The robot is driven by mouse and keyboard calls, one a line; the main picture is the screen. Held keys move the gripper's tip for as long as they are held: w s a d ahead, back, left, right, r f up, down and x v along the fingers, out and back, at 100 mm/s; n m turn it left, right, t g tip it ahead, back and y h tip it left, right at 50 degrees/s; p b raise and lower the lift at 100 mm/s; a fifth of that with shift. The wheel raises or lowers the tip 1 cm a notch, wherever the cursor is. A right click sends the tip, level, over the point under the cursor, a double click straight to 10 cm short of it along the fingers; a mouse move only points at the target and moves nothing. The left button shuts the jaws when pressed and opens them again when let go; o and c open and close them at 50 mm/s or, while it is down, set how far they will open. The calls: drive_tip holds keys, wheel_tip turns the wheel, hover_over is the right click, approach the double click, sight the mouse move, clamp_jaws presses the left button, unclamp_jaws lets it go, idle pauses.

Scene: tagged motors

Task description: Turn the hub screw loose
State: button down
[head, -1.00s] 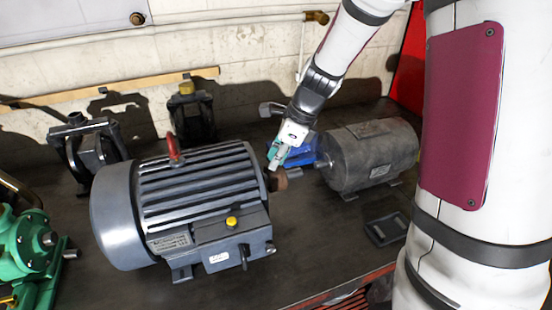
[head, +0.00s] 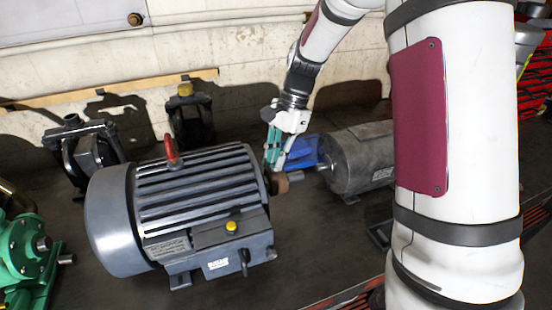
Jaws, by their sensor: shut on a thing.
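A large grey motor (head: 190,210) stands on the dark bench with a red lifting eye on top and a yellow cap on its side box. A rusty brown hub (head: 281,184) sits on its shaft at the right end. My gripper (head: 275,168) comes down from above, with its fingertips at the top of the hub. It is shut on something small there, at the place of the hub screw. The screw itself is hidden by the fingers or too small to make out.
A darker grey motor (head: 360,158) stands close on the right, with a blue object (head: 303,152) behind the gap. A green machine (head: 25,250) is at the left edge. Black fixtures (head: 88,148) stand at the back by the wall. The bench front is clear.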

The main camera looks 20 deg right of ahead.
drive_tip(key=shift+w+f+n+g+h+b, duration=0.15)
drive_tip(key=shift+n+g, duration=0.1)
drive_tip(key=shift+n, duration=0.6)
drive_tip(key=shift+s+n+g+h+b, duration=0.15)
drive_tip(key=shift+n+g, duration=0.1)
drive_tip(key=shift+n, duration=0.6)
drive_tip(key=shift+w, duration=0.1)
drive_tip(key=c, duration=1.8)
unclamp_jaws()
drive_tip(key=shift+c, duration=0.2)
